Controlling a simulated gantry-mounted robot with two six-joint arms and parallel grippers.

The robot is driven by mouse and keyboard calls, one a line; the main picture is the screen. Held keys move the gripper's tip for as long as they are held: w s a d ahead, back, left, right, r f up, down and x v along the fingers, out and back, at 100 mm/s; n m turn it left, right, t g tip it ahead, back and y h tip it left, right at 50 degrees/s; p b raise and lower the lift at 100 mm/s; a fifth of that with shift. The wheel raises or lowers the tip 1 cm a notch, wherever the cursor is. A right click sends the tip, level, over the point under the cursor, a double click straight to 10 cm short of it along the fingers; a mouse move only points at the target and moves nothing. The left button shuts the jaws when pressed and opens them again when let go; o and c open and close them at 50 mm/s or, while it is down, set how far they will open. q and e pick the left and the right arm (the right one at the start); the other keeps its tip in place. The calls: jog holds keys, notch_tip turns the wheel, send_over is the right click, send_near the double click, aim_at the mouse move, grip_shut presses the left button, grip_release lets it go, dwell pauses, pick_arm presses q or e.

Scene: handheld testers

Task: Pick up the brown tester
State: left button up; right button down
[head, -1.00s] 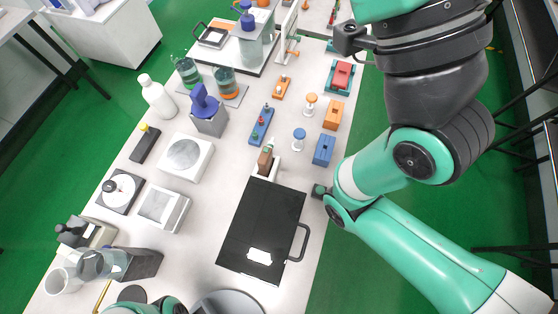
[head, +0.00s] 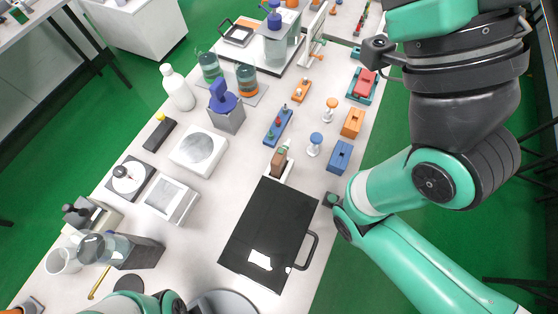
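The brown tester (head: 279,161) is a small upright handheld device with a brown body and a dark green top. It stands in a small white holder (head: 287,171) at the table's middle, just beyond the black case. No gripper touches it. My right arm (head: 400,200) comes in from the right and bends near the table's right edge; its gripper is not in view. Part of my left arm (head: 150,303) shows at the bottom edge; its gripper is not in view either.
The black case with a handle (head: 262,220) lies in front of the tester. A blue block (head: 339,157), blue-topped stand (head: 314,146) and blue rack (head: 277,127) stand beyond it. White devices (head: 198,150) are to the left. Some bare tabletop (head: 235,180) lies left of the tester.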

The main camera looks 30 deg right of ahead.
grip_release()
dwell(0.6)
